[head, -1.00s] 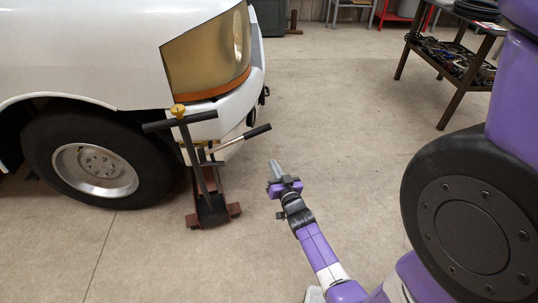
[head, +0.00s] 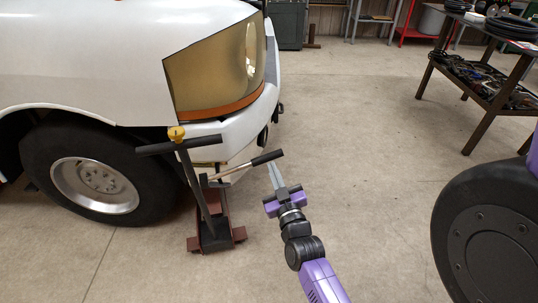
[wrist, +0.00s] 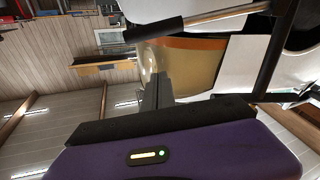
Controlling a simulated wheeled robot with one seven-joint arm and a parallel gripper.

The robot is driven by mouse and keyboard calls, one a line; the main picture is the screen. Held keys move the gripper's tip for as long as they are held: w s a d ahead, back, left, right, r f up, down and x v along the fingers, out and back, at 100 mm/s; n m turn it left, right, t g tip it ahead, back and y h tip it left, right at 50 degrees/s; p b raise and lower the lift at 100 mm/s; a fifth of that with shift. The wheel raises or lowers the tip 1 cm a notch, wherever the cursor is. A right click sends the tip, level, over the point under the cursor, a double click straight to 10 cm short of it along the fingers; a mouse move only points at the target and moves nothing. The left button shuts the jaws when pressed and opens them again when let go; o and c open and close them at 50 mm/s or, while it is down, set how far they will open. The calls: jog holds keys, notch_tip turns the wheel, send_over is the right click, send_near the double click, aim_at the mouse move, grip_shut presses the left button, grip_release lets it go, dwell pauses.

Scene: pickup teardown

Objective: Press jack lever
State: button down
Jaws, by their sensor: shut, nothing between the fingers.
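The floor jack (head: 216,238) has a dark red frame and stands on the floor at the front corner of the white pickup. Its tall T-shaped handle (head: 195,185) leans up toward the truck and has a yellow knob on top. A lever with a black grip (head: 266,158) sticks out to the right from the jack. My gripper (head: 275,172) is shut and empty, its tips just below and right of the grip; I cannot tell if they touch. In the wrist view the shut fingers (wrist: 157,90) point up the picture, and the black lever grip (wrist: 153,30) lies beyond them.
The white pickup (head: 90,60), with its large headlight (head: 212,70) and front wheel (head: 97,180), fills the left side. A workbench (head: 490,85) with tools and cables stands at the right back. The floor between is clear.

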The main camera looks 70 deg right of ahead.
jog(key=shift+d, duration=0.1)
jog(key=r+p, duration=0.1)
jog(key=r, duration=0.1)
send_over(268, 157)
jog(key=a, duration=0.1)
jog(key=shift+s+f+b, duration=0.2)
jog(key=shift+f+b, duration=0.75)
jog(key=shift+f, duration=1.3)
